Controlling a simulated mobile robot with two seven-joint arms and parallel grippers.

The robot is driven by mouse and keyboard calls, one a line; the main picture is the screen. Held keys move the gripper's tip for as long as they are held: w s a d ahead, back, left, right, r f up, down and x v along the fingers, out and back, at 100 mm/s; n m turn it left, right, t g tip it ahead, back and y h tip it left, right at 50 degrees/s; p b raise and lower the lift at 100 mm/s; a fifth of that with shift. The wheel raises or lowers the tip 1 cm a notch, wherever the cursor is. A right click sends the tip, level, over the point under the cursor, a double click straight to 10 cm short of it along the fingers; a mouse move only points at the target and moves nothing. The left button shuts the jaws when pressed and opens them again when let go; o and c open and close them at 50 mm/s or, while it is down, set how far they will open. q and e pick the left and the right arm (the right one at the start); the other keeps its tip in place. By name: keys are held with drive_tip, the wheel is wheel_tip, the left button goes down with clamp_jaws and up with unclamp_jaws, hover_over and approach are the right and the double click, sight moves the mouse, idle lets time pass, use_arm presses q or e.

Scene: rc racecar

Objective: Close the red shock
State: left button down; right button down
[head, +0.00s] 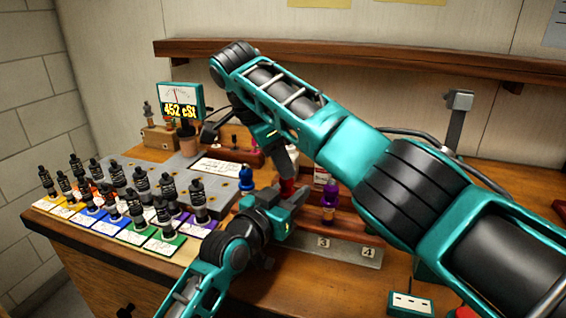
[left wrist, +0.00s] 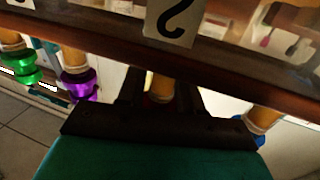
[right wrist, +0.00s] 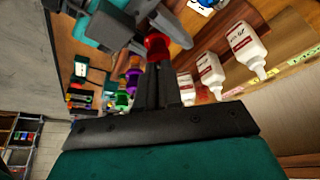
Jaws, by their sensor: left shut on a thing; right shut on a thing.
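The red shock (head: 287,187) stands upright at the rack, between my two grippers, and most of it is hidden by them. My left gripper (head: 290,205) comes in from the lower left and is shut on its body. In the left wrist view the shock's gold body and a bit of red (left wrist: 160,90) show between the fingers. My right gripper (head: 286,172) reaches down from above and is shut on the upper part of the red shock. In the right wrist view the red part (right wrist: 157,45) shows at the fingertips. Whether the shock is closed is hidden.
A purple shock (head: 330,200) stands close on the right and a blue shock (head: 247,178) on the left. White bottles (right wrist: 247,48) stand behind the rack. A viscosity display (head: 180,100) reads 452 cSt.

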drive_tip(key=c, duration=1.3)
unclamp_jaws()
drive_tip(key=shift+r, duration=2.25)
